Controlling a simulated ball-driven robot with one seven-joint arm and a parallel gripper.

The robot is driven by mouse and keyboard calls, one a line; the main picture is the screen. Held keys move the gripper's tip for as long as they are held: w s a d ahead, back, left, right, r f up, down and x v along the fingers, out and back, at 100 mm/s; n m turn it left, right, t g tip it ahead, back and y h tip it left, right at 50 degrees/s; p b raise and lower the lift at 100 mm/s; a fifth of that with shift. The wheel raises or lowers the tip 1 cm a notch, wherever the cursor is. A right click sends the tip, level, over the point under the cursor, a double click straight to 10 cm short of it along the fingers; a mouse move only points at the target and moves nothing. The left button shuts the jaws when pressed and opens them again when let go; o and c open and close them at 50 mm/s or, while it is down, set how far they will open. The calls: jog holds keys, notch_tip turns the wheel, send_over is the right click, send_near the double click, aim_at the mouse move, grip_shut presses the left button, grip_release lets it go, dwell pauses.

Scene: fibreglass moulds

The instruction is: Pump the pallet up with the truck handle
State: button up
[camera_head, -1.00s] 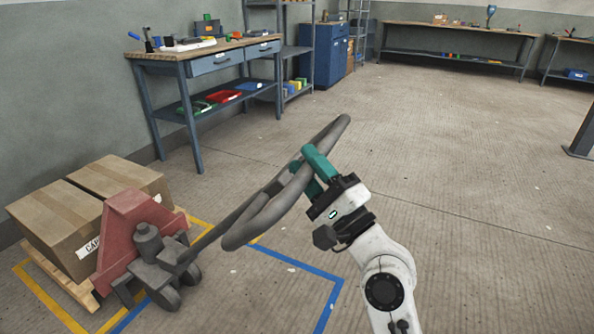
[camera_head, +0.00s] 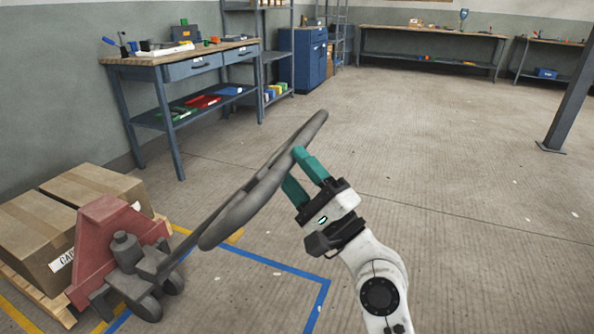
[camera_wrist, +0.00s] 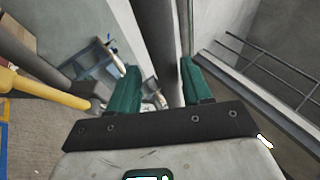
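The red and dark grey pallet truck (camera_head: 103,240) stands at the lower left. Its long grey handle (camera_head: 190,238) slants up to a large grey loop (camera_head: 230,222) in the middle. My gripper (camera_head: 292,167) is at the right side of the loop, its teal fingers spread and their tips close to the bar; contact is unclear. In the wrist view my gripper (camera_wrist: 158,75) has its fingers apart, with a grey bar (camera_wrist: 158,35) showing between and beyond them. The wooden pallet (camera_head: 60,312) carries cardboard boxes (camera_head: 35,235); the forks are hidden.
Yellow and blue floor lines (camera_head: 290,268) mark the area around the truck. A workbench (camera_head: 180,72) with tools stands behind at the left, a blue cabinet (camera_head: 309,60) further back. A dark post (camera_head: 570,100) stands at the right. The floor between is open.

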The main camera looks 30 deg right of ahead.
jog(key=shift+o, duration=0.3)
jog(key=b+v, duration=0.3)
jog(key=v, duration=0.7)
jog(key=shift+s, duration=0.4)
jog(key=shift+d+f, duration=0.1)
jog(key=shift+f, duration=0.05)
jog(key=s+a+f+n+g, duration=0.25)
jog(key=f+n+g, duration=0.35)
jog(key=f, duration=0.6)
jog(key=s+a+f+n+g, duration=0.1)
jog(key=a+f+n+g, duration=0.35)
jog(key=f, duration=0.65)
jog(key=s+d+f+n+g+h, duration=0.35)
jog(key=s+f+g, duration=0.3)
jog(key=s, duration=0.35)
jog(key=s+d+f+n+g+h, duration=0.2)
jog(key=s+d+f+n+g, duration=0.25)
jog(key=s+f, duration=0.4)
notch_tip(320, 180, up, 30)
jog(key=p, duration=2.9)
jog(key=shift+s+a+r+m+g, duration=0.25)
jog(key=shift+s+m+g, duration=0.1)
jog(key=shift+g, duration=0.1)
